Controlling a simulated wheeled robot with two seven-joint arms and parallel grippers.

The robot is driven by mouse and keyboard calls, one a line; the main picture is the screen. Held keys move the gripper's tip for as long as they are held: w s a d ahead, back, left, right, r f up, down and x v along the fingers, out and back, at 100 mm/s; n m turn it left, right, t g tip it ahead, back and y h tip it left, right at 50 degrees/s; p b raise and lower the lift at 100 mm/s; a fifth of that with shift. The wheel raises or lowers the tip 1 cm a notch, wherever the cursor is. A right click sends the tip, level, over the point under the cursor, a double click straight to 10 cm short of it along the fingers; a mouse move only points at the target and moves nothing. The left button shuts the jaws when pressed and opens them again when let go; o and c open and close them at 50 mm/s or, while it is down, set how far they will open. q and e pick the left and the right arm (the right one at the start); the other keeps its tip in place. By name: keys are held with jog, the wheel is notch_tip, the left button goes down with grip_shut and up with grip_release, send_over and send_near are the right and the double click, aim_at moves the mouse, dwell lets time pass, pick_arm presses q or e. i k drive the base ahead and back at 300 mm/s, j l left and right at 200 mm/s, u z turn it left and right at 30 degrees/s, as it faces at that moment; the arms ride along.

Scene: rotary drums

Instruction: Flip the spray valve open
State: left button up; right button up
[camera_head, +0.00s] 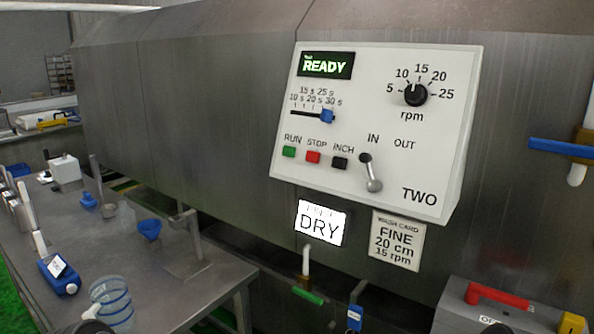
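A blue lever (560,148) lies nearly level at the right edge of the head view, on a brass-coloured valve body (583,137) with a white pipe end (577,174) below it. The right side of this valve is cut off by the frame. A second valve with a green handle (308,296) sits under a white pipe (306,262) below the panel. No label shows which one is the spray valve.
The white control panel (433,185) juts from the steel drum housing (225,120). A grey box with a red handle (497,297) stands at lower right.

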aim_at(585, 150)
jog(key=z, duration=1.35)
